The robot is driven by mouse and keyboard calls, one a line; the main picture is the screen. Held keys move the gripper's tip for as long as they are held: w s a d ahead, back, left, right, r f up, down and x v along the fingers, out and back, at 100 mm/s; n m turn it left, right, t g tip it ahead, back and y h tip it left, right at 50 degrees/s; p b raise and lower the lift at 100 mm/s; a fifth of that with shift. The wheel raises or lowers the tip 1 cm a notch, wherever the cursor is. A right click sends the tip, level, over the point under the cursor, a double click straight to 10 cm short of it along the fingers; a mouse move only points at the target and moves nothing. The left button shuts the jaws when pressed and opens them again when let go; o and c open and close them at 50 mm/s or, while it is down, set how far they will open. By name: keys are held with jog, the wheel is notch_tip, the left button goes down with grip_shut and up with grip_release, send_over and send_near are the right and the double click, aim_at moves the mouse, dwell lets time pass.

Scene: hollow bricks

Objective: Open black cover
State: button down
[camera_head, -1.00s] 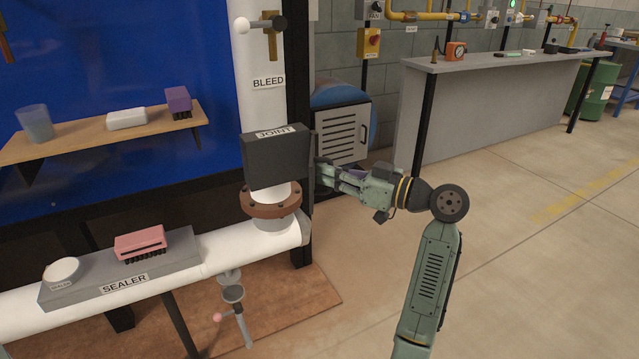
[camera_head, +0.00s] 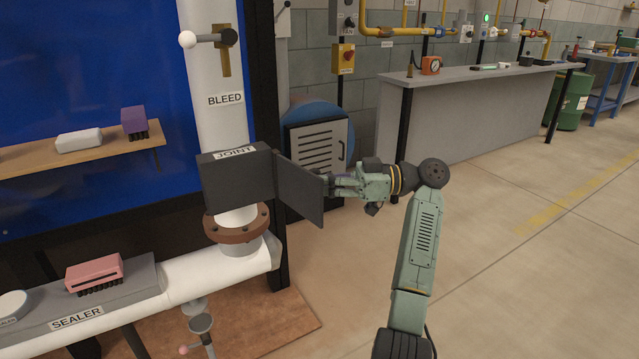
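The black cover (camera_head: 299,189) is a flat dark panel hinged at the right side of the dark box labelled JOINT (camera_head: 236,182). It stands swung out from the box, angled to the right and toward the camera. My gripper (camera_head: 329,184) is at the panel's far right edge, with its fingers pointing left. The fingertips touch or nearly touch that edge. The panel edge and the small size hide whether the fingers are closed on it. The inside of the box does not show.
A brown flange (camera_head: 236,224) and white pipe (camera_head: 213,278) sit below the box. A grey louvred cabinet (camera_head: 318,148) stands behind the cover. A pink brush (camera_head: 94,274) lies on the SEALER ledge (camera_head: 135,291). The floor to the right is open.

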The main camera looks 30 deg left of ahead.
jog(key=shift+a, duration=0.1)
dwell(0.3)
jog(key=c, duration=2)
grip_release()
jog(key=shift+a, duration=0.1)
jog(key=shift+o, duration=0.2)
jog(key=v, duration=1.2)
jog(key=shift+w, duration=0.15)
jog(key=shift+f, duration=0.1)
